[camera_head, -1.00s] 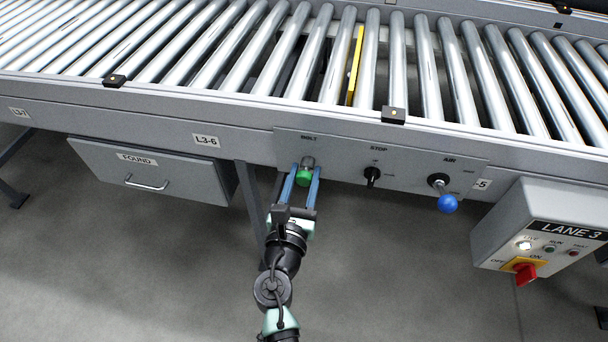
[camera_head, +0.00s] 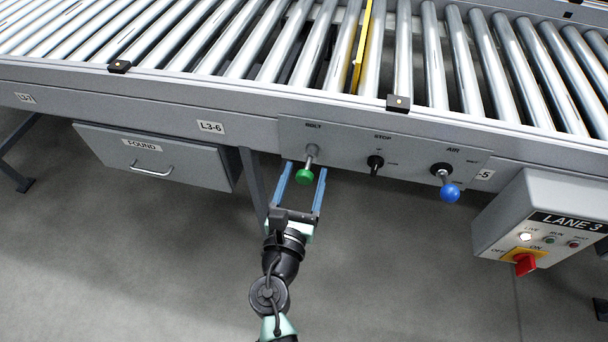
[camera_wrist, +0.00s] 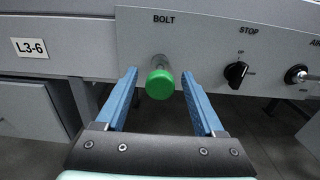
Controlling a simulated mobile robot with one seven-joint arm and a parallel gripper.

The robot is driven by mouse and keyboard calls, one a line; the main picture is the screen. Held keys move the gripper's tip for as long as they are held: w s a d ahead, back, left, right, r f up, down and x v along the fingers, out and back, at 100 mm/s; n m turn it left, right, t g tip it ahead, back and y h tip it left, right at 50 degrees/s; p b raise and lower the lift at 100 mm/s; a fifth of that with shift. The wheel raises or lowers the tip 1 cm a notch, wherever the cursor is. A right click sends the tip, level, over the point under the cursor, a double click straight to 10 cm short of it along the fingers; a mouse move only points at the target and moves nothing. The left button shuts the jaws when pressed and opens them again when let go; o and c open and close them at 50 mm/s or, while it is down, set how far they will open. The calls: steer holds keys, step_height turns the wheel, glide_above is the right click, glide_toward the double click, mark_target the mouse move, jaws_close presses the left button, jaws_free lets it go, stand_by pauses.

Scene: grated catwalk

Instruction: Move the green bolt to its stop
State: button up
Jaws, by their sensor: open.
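The green bolt (camera_head: 304,176) is a round green knob on a grey metal shaft. It sticks out of the grey panel below the BOLT label. In the wrist view the knob (camera_wrist: 160,85) faces me, with the shaft behind it. My gripper (camera_head: 303,170) is open, with one blue finger on each side of the knob. The wrist view shows a gap between the knob and each finger of my gripper (camera_wrist: 160,74). How far the shaft can still travel cannot be told.
Right of the bolt are a black STOP knob (camera_head: 375,163) and a blue-balled AIR lever (camera_head: 449,191). A LANE 3 box (camera_head: 530,225) with a red switch hangs farther right. A FOUND drawer (camera_head: 150,160) is at left, a support leg (camera_head: 253,185) nearer. Rollers run above.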

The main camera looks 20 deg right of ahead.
steer(key=p+v, duration=0.1)
steer(key=v, duration=1.2)
